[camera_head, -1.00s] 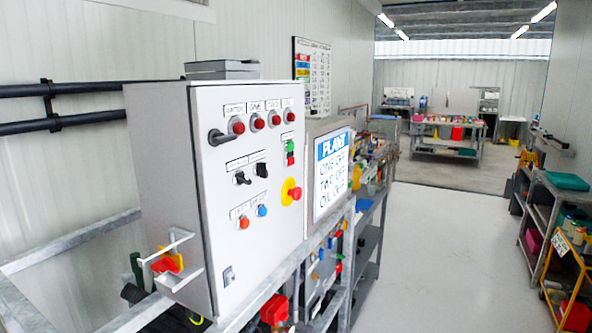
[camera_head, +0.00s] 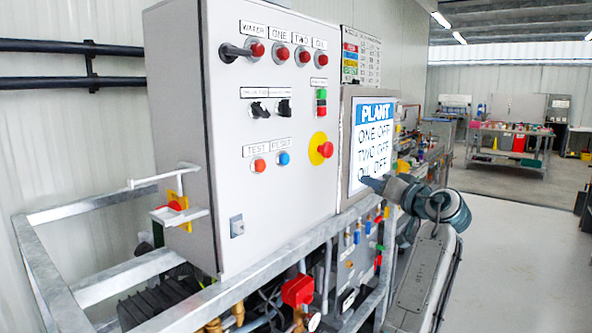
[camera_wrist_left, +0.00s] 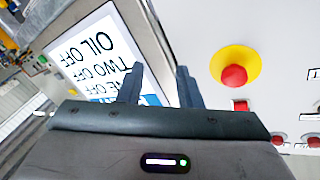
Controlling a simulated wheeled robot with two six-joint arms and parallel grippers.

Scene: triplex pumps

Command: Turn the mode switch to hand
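Two black rotary switches (camera_head: 260,109) and (camera_head: 284,107) sit side by side on the grey control cabinet door (camera_head: 222,150), under small labels I cannot read. I cannot tell which one is the mode switch. My left gripper (camera_head: 372,183) is in front of the lower part of the plant screen (camera_head: 375,140), to the right of the cabinet and clear of the switches. In the left wrist view, the two dark fingers of my left gripper (camera_wrist_left: 160,85) stand apart with nothing between them. The switches do not show there. My right gripper is not in view.
A red stop button on a yellow disc (camera_head: 325,149) juts out between the switches and my gripper. A black handle (camera_head: 235,51) and red lamps (camera_head: 281,53) are above; test and reset buttons (camera_head: 271,162) are below. A metal frame (camera_head: 250,283) runs beneath. Open floor lies right.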

